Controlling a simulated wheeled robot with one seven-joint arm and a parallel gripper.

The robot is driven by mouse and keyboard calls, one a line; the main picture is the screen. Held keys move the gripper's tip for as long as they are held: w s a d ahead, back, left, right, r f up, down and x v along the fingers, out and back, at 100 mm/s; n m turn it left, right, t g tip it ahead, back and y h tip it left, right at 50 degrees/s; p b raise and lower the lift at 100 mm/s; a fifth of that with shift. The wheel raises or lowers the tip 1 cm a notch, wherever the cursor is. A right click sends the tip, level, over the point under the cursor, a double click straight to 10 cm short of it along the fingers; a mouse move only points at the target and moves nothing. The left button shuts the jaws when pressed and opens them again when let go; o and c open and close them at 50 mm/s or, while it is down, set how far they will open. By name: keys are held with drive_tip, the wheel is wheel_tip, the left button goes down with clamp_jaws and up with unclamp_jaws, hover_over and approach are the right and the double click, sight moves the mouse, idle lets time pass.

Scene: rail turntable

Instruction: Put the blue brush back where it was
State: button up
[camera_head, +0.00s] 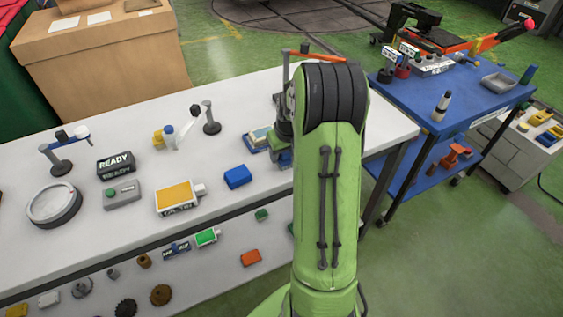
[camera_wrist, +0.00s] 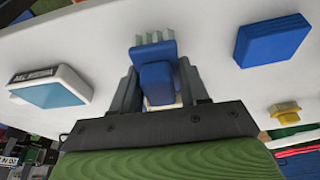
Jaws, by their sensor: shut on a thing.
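In the wrist view the blue brush (camera_wrist: 157,82) stands between the two grey fingers of my gripper (camera_wrist: 160,80). Grey bristle-like ridges show at its far end. My gripper is shut on it, with a finger on each side. A white surface lies beyond it; I cannot tell whether the brush touches it. In the head view my green arm hides the brush and the fingers.
The white table (camera_head: 100,225) holds a blue block (camera_head: 238,176), a yellow-topped box (camera_head: 176,196), a READY sign (camera_head: 115,165) and a round ring (camera_head: 53,204). A blue cart (camera_head: 425,110) stands at right. The wrist view shows a blue-topped white box (camera_wrist: 50,88) at left.

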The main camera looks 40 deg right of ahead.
sight(287, 162)
drive_tip(key=shift+f, duration=1.3)
drive_tip(key=o, duration=1)
drive_tip(key=p+v, duration=0.2)
drive_tip(key=v, duration=1)
drive_tip(key=shift+a+r, duration=0.1)
drive_tip(key=s+a+r+n, duration=0.1)
drive_tip(key=a+r, duration=0.5)
drive_tip(key=a, duration=0.3)
drive_tip(key=shift+s+a+r+n+t+y, duration=0.15)
drive_tip(key=shift+s+a+r+n+t, duration=0.3)
drive_tip(key=shift+s+a, duration=2.3)
drive_tip(key=shift+s+a+r+n+t+y, duration=0.1)
drive_tip(key=shift+s+a+r+n+t, duration=0.4)
drive_tip(key=shift+s+a, duration=2.2)
drive_tip(key=shift+s+a+r+n+t+y, duration=0.15)
drive_tip(key=shift+s+a+r+t, duration=0.35)
drive_tip(key=shift+s+a, duration=2.25)
